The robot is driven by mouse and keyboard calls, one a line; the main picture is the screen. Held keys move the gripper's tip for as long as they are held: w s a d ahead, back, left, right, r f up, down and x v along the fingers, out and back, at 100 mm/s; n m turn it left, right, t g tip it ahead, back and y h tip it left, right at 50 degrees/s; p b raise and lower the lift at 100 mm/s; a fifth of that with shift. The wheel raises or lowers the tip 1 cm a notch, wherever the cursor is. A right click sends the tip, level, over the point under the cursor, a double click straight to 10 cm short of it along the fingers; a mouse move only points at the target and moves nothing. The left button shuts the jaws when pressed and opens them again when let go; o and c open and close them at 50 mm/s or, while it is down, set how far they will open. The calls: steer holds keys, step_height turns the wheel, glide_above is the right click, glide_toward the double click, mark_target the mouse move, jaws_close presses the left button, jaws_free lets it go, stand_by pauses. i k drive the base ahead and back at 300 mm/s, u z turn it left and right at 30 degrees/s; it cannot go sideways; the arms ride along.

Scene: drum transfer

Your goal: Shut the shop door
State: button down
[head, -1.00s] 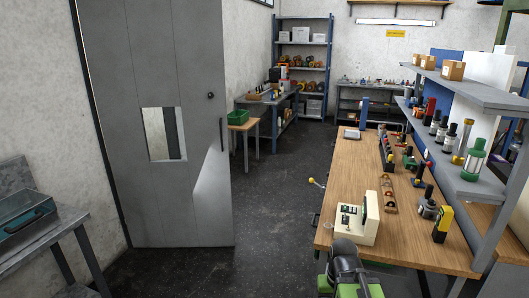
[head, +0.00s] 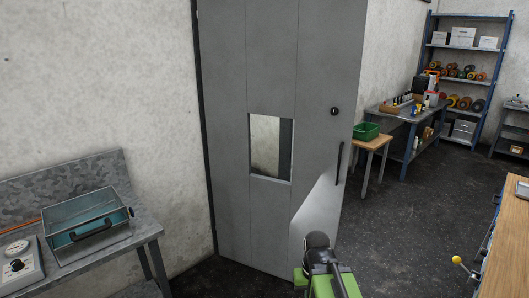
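The grey shop door (head: 225,150) stands in the middle of the head view. Its left edge meets a dark upright frame strip at the left wall, and its right edge stands free over the floor, so it appears open. It has a small window (head: 270,147), a round dark lock (head: 334,111) and a dark vertical pull handle (head: 339,163) near its free edge. Part of my arm, green and dark, shows at the bottom in front of the door's lower edge. I cannot make out gripper fingers or anything held; the arm looks apart from the handle.
A metal bench (head: 95,255) with a teal-lined tray (head: 90,222) and a gauge box (head: 15,262) stands at left. A wooden workbench (head: 508,245) with a yellow-knobbed lever (head: 457,259) is at right. Dark floor (head: 405,225) is clear between.

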mark_target(299, 61)
steer(key=u, duration=0.85)
steer(key=i, duration=1.4)
steer(key=u, duration=0.65)
